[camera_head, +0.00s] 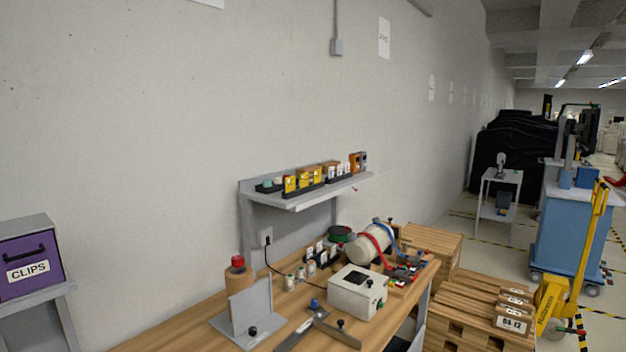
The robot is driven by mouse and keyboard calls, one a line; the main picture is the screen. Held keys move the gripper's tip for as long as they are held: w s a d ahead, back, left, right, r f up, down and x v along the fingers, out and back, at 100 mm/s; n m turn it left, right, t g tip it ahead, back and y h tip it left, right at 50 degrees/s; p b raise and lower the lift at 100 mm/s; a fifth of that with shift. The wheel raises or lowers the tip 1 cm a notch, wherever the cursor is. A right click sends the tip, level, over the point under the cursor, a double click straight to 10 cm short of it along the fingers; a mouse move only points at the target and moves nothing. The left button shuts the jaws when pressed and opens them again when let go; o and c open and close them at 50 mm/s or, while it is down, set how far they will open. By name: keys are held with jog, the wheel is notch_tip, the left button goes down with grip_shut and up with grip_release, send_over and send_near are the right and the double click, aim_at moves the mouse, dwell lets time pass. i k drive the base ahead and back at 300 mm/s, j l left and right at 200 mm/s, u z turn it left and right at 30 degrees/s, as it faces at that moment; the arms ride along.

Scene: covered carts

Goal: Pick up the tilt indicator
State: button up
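I cannot pick out the tilt indicator with certainty; the small items are too small to read. Small boxed items, including yellow boxes (291,184) and an orange item (357,162), stand in black trays on the grey wall shelf (318,195). Below it, the wooden workbench (190,325) holds several small parts, among them small white jars (289,283) and a white box with a dark dial (358,291). My gripper is not in view.
A grey angle plate (250,310), an orange bottle with a red cap (238,277), a white cylinder with red and blue straps (370,243) and flat tools crowd the bench. Wooden crates (480,308) and a yellow pallet jack (553,305) stand right. A purple CLIPS bin (30,250) is left.

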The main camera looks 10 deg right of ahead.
aim_at(304, 177)
jog(key=i+l+u, duration=0.2)
jog(key=u, duration=0.2)
jog(key=i+l+u, duration=0.15)
jog(key=u, duration=0.2)
jog(key=i+l+u, duration=0.1)
jog(key=l+u, duration=0.3)
jog(key=i+l+u, duration=0.1)
jog(key=l+u, duration=0.25)
jog(key=j, duration=0.15)
